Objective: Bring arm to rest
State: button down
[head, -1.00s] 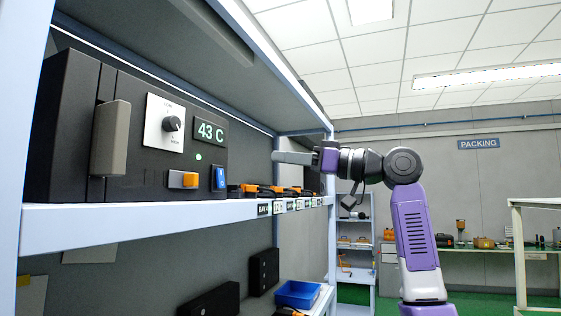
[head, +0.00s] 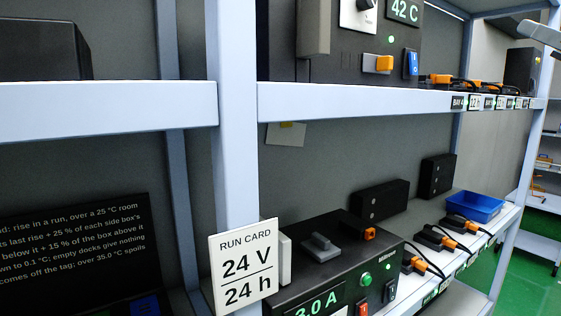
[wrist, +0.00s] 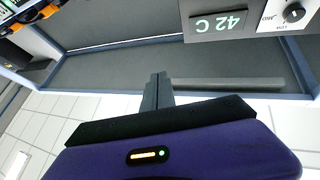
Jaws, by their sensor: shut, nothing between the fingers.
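My gripper (wrist: 157,90) is shut and empty in the wrist view, its two grey fingers together in front of the purple wrist. It hangs in free air, touching nothing that I can see. In the head view only the grey end of my gripper (head: 541,34) shows at the top right edge, right of the upper shelf. The rest of my arm is out of the head view.
A black box with a 42 C display (head: 403,10) stands on the upper shelf (head: 400,101). Below are a power unit (head: 335,262), a blue bin (head: 473,207) and orange-plugged docks (head: 462,224). A run card (head: 246,266) reads 24 V / 24 h. Green floor is open at right.

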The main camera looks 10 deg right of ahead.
notch_tip(320, 180, down, 19)
jog(key=w+m+h, duration=0.1)
jog(key=m+h, duration=0.5)
jog(key=h, duration=0.1)
jog(key=s+a+f+g+h, duration=0.1)
jog(key=s+a+f, duration=0.15)
jog(key=f, duration=0.45)
jog(key=s+a+f+m+g+h, duration=0.1)
jog(key=a+f, duration=0.3)
jog(key=f, duration=0.3)
jog(key=s+a+f+g+h, duration=0.1)
jog(key=s+a+f, duration=0.15)
jog(key=f, duration=0.45)
jog(key=s+a+f+n+g+y, duration=0.1)
jog(key=s+a+f+n+y, duration=0.25)
jog(key=s+a+f, duration=1.15)
jog(key=s+a+f+n+g+y, duration=0.2)
jog(key=s+a, duration=0.4)
jog(key=s, duration=0.3)
jog(key=s+a+f+n+g+y, duration=0.2)
jog(key=s+a+f, duration=0.4)
jog(key=s, duration=0.3)
jog(key=shift+s+f+n+g+y+b, duration=0.45)
jog(key=shift+f+y, duration=0.35)
jog(key=shift+y, duration=0.45)
